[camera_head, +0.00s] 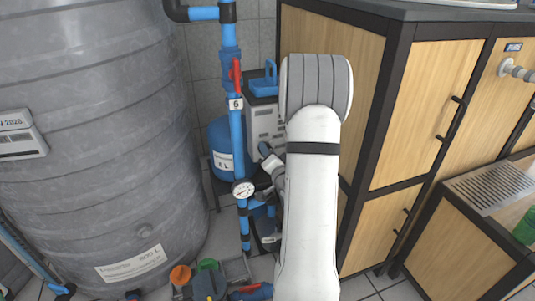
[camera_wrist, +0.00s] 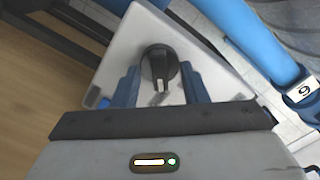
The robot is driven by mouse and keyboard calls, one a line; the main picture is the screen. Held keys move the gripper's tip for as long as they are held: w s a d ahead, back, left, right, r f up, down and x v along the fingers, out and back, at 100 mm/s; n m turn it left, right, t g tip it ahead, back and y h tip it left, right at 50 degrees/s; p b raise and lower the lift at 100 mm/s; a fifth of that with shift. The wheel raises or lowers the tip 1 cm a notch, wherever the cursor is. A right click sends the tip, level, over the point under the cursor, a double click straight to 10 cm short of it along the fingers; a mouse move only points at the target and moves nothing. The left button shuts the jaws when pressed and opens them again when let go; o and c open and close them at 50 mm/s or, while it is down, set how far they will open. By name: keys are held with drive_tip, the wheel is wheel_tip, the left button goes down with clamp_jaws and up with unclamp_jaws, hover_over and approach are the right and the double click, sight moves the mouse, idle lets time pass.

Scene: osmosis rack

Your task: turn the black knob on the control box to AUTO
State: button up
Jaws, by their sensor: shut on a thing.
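The black knob (camera_wrist: 159,60) is on the pale grey face of the control box (camera_wrist: 137,38) in the wrist view. My gripper (camera_wrist: 160,74) has its two blue fingers on either side of the knob, shut on its lower part. The knob's grip bar points roughly toward my gripper's palm. I cannot read any AUTO marking, so the knob's setting is unclear. In the head view my white arm hides the knob and most of my gripper. A pale grey box (camera_head: 262,125) shows left of the arm there; I cannot tell if it is the control box.
A large grey tank (camera_head: 95,130) fills the left. A blue pipe (camera_head: 231,70) with a red valve handle (camera_head: 236,76) and a gauge (camera_head: 243,189) stands beside a blue vessel (camera_head: 222,145). A wooden cabinet (camera_head: 415,110) is close on the right. Tools lie on the floor.

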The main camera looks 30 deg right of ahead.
drive_tip(key=o, duration=1)
drive_tip(key=shift+w, duration=0.1)
drive_tip(key=shift+c, duration=0.2)
drive_tip(key=p+v, duration=0.1)
drive_tip(key=v, duration=0.7)
drive_tip(key=shift+w+p, duration=0.1)
drive_tip(key=shift+p, duration=0.2)
drive_tip(key=w+a+r+n+g+y+p, duration=0.1)
drive_tip(key=a+r+n+g+p, duration=0.3)
drive_tip(key=r+p, duration=0.5)
drive_tip(key=a+r+n+g+p, duration=0.25)
drive_tip(key=a+r+p, duration=0.35)
drive_tip(key=r+p, duration=0.3)
drive_tip(key=s+a+r+n+g+y+p, duration=0.1)
drive_tip(key=s+a+r+n+g+p, duration=0.2)
drive_tip(key=s+a+r+p, duration=0.4)
drive_tip(key=s+a+r+n+g+y+p, duration=0.2)
drive_tip(key=s+a+r+g+p, duration=0.3)
drive_tip(key=s+r, duration=0.5)
drive_tip(key=a+r+n+p, duration=0.1)
drive_tip(key=a+r+p, duration=0.1)
drive_tip(key=r, duration=0.4)
drive_tip(key=shift+s+a+p, duration=0.3)
drive_tip(key=shift+a+p, duration=0.1)
drive_tip(key=shift+a, duration=0.25)
